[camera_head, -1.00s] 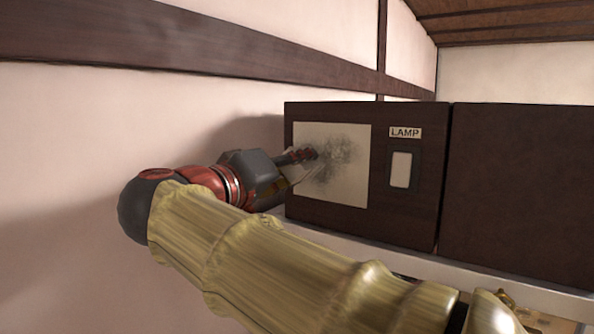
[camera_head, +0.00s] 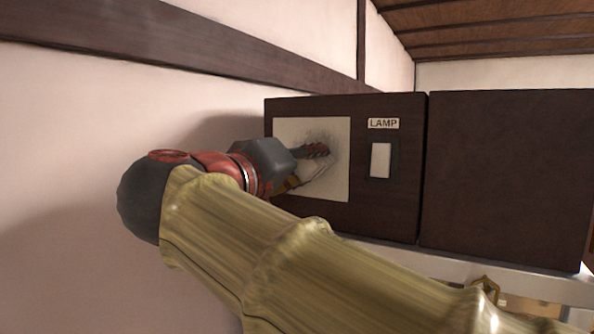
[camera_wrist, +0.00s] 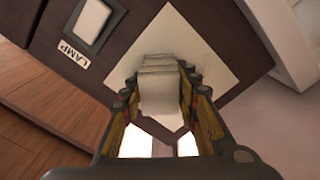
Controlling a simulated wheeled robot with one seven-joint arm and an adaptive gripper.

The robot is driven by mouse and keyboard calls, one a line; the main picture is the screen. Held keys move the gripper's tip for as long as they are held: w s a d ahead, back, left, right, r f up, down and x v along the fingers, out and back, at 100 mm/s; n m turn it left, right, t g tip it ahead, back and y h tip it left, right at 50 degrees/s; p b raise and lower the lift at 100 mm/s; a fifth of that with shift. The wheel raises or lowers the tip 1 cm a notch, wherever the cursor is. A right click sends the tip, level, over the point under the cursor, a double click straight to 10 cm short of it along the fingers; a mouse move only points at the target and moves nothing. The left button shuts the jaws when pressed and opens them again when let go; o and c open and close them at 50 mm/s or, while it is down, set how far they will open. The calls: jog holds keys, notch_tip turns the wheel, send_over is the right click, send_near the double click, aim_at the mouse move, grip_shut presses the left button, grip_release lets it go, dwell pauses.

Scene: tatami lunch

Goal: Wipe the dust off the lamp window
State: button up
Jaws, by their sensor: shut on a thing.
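The lamp window (camera_head: 338,180) is a pale square panel in the dark wooden cabinet front, left of the LAMP label (camera_head: 383,123). A faint grey smudge of dust shows on its upper and middle part in the head view. My gripper (camera_head: 318,165) is in front of the window and shut on a whitish cloth (camera_wrist: 160,97). The cloth lies between the fingers and reaches to the window in the wrist view (camera_wrist: 205,50). I cannot tell whether it touches. My gripper and the cloth hide part of the window.
A white rocker switch (camera_head: 380,160) sits right of the window under the label. A second dark cabinet (camera_head: 507,180) stands to the right. A pale ledge (camera_head: 420,262) runs below. The wall (camera_head: 80,130) is close on the left.

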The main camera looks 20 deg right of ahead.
jog(key=shift+s+d+f+b, duration=0.1)
jog(key=shift+s+d+b, duration=0.6)
jog(key=shift+s, duration=0.25)
jog(key=shift+s+d+b, duration=0.65)
jog(key=shift+s+b, duration=0.05)
jog(key=shift+s, duration=0.2)
jog(key=shift+r+p, duration=0.55)
jog(key=shift+r, duration=0.55)
jog(key=shift+w+a+f+p, duration=0.1)
jog(key=shift+w+a+p, duration=0.1)
jog(key=shift+w+a, duration=1.1)
jog(key=shift+w+a+r+p, duration=0.15)
jog(key=shift+w+a, duration=0.7)
jog(key=shift+w, duration=0.8)
jog(key=shift+w+a+f+p, duration=0.2)
jog(key=shift+w+a, duration=0.85)
jog(key=shift+w, duration=0.45)
jog(key=shift+b+v, duration=0.55)
jog(key=shift+v, duration=2.35)
jog(key=shift+a, duration=0.1)
